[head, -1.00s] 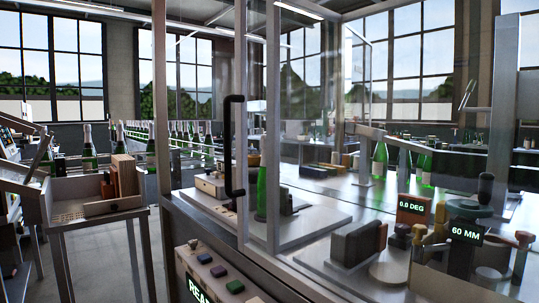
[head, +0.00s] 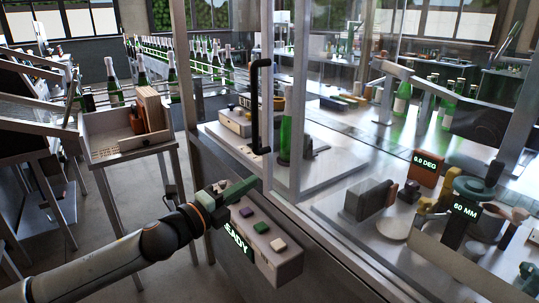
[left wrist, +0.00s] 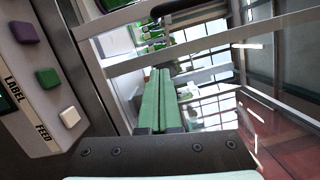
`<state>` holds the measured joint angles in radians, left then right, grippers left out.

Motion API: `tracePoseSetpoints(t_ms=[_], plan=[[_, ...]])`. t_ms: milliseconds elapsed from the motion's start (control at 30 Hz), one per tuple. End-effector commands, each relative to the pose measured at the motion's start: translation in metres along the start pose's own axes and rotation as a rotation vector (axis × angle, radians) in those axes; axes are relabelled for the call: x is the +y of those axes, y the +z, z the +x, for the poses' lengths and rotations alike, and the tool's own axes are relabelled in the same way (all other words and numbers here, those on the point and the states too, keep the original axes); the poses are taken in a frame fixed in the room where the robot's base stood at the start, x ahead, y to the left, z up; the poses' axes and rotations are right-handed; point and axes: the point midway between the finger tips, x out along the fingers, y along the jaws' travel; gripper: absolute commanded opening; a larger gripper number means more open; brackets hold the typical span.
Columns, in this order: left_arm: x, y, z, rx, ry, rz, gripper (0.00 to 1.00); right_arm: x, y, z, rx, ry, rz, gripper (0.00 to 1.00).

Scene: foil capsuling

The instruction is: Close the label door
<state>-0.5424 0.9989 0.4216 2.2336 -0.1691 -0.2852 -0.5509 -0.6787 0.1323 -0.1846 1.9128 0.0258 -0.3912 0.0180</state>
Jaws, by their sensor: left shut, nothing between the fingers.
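The label door is a clear panel in a metal frame on the machine's front; its long black vertical handle (head: 258,105) shows in the head view. How far the door stands from its frame is hard to tell through the glass. My left gripper (head: 250,184) has green fingers and is in front of the machine, below the handle and apart from it, above the button panel. In the left wrist view its green fingers (left wrist: 159,98) lie together, with nothing between them. My right gripper is not in view.
The button panel (head: 267,246) with purple, green and white buttons juts out just below my left gripper. A green bottle (head: 285,125) stands behind the glass. Metal frame posts flank the handle.

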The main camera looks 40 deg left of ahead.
Motion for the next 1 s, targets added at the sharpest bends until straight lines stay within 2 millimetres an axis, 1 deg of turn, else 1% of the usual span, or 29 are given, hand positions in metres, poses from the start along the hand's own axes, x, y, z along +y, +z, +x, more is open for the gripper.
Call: tracePoseSetpoints(t_ms=[200, 467, 1000], plan=[[-0.001, 0.001, 0.021, -0.001, -0.002, 0.001, 0.0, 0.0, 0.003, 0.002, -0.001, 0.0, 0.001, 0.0], [-0.001, 0.001, 0.045, -0.002, -0.001, 0.0, 0.0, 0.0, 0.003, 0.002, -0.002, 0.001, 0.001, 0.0], [-0.001, 0.001, 0.092, -0.003, 0.0, -0.004, 0.0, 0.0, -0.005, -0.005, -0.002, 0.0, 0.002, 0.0]])
